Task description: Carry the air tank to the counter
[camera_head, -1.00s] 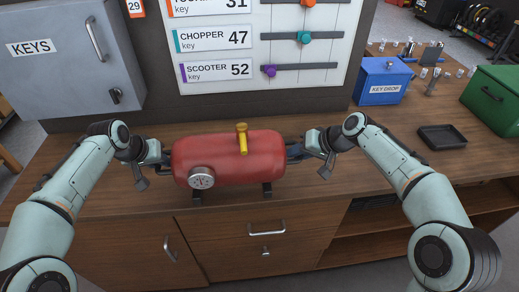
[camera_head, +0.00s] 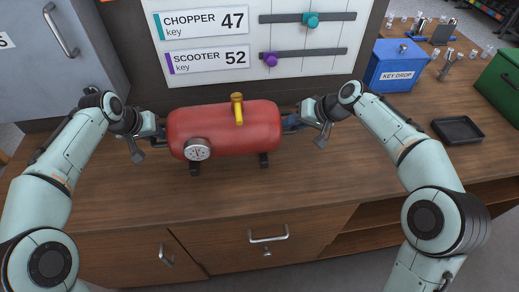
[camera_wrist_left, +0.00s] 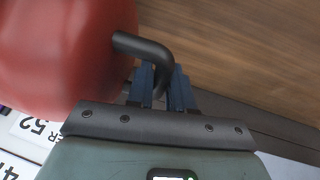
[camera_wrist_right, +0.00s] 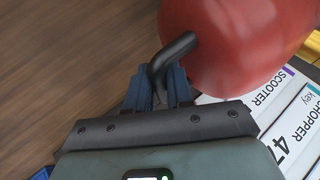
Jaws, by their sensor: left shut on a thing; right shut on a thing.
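The red air tank (camera_head: 226,132) lies level between my two grippers in the head view, with a round gauge and a yellow valve. Its dark feet appear over the wooden counter (camera_head: 225,200); I cannot tell whether they touch it. My left gripper (camera_head: 160,137) is shut on the black handle at the tank's left end, and the handle shows between the fingers in the left wrist view (camera_wrist_left: 160,88). My right gripper (camera_head: 290,123) is shut on the black handle at the right end, which shows in the right wrist view (camera_wrist_right: 160,85).
A blue key drop box (camera_head: 394,65), a black tray (camera_head: 457,130) and a green box (camera_head: 499,88) stand on the counter to the right. A grey key cabinet (camera_head: 45,65) is at the left. A key board (camera_head: 215,40) is behind the tank. The counter's front strip is clear.

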